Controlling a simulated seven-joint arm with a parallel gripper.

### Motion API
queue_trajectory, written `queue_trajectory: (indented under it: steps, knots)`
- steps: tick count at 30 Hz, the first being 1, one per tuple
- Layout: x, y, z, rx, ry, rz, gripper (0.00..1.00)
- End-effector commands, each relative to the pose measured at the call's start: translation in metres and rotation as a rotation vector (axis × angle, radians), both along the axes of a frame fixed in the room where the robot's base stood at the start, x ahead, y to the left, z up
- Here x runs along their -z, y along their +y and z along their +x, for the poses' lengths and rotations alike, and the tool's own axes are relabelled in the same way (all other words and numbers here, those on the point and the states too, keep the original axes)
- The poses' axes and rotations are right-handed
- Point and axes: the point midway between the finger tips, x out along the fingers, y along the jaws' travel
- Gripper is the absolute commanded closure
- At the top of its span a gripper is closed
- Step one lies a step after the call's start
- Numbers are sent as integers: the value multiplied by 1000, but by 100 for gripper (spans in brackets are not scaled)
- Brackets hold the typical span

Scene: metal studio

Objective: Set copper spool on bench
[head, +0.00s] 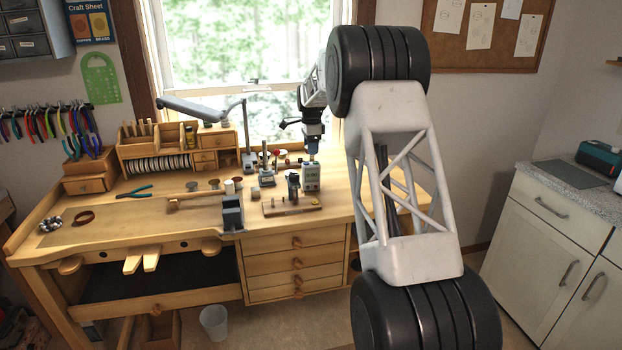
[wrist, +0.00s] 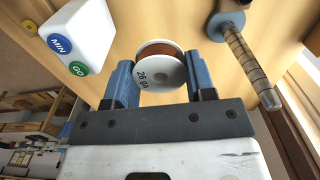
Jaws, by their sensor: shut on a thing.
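The copper spool (wrist: 160,68), with a white flange marked "26 ga" and a copper-coloured winding, sits between the two blue fingers of my gripper (wrist: 160,80) in the wrist view. The fingers are shut on it from both sides. In the head view my gripper (head: 312,152) is low over the back right part of the wooden bench (head: 215,212); the spool cannot be made out there. The bench top fills the background of the wrist view. Whether the spool touches the bench or hangs just above it, I cannot tell.
A white box with MIN and GO buttons (wrist: 80,36) stands close on one side of my gripper, and a tapered mandrel (wrist: 247,62) on the other. A small vise (head: 232,213), jars and a wooden organiser (head: 165,145) occupy the bench. Its front left top is mostly clear.

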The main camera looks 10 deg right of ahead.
Motion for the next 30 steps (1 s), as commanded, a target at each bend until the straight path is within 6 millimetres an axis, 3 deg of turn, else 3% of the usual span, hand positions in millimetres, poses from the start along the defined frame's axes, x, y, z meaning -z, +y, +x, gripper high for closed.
queue_trajectory:
  steps: [8, 19, 30]
  knots:
    - [10, 0, 0, 0, 2, 0, 85]
    - [57, 0, 0, 0, 2, 0, 85]
    - [62, 0, 0, 0, 0, 0, 85]
